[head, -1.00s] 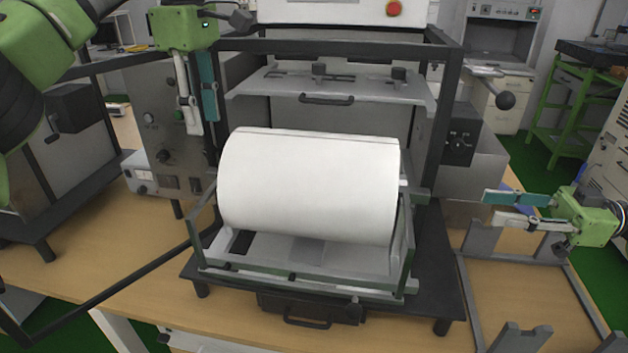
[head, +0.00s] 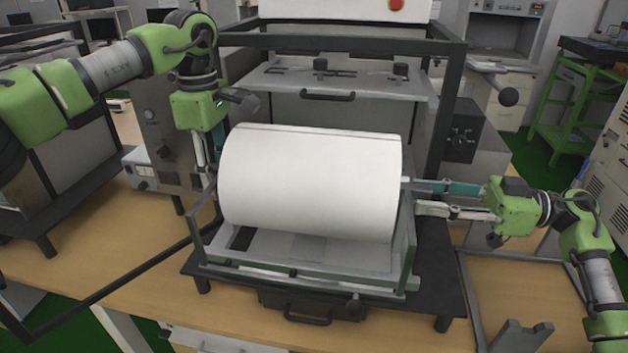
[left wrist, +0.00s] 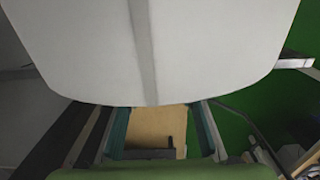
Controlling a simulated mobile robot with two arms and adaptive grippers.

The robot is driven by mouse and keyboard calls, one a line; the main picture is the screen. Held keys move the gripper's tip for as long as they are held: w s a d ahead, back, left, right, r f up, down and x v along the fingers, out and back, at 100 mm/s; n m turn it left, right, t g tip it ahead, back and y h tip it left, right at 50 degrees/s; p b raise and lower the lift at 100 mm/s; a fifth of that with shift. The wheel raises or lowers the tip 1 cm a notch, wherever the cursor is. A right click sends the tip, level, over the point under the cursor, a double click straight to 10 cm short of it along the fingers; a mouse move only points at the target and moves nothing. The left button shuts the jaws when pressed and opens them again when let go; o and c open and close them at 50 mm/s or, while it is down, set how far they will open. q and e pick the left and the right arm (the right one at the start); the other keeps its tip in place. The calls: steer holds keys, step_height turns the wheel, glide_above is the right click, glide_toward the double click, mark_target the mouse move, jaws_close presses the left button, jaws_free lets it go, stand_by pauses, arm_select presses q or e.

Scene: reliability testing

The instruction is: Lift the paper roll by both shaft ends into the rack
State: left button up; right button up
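The white paper roll (head: 310,182) lies level in the cradle (head: 300,272) of the machine. It also fills the top of the left wrist view (left wrist: 160,50). A short piece of its right shaft end (head: 405,180) shows; the left shaft end is hidden. My right gripper (head: 414,194) is open at the roll's right end, its fingers pointing left, one near the shaft; contact is unclear. My left gripper (head: 207,182) points down beside the roll's left end. In the left wrist view its fingers (left wrist: 160,125) are apart, with tabletop between them. A grey frame with notched uprights, apparently the rack (head: 520,338), stands at lower right.
Black frame posts (head: 448,100) rise behind the roll at both sides. A shelf with a handle (head: 335,82) sits above and behind it. The wooden table (head: 130,285) is partly clear at front left.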

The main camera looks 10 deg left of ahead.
arm_select(q)
steer(key=shift+f, duration=0.35)
arm_select(e)
steer(key=shift+a, duration=0.3)
arm_select(q)
steer(key=shift+c, duration=0.4)
arm_select(e)
steer(key=shift+c, duration=0.4)
arm_select(q)
jaws_close()
arm_select(e)
jaws_close()
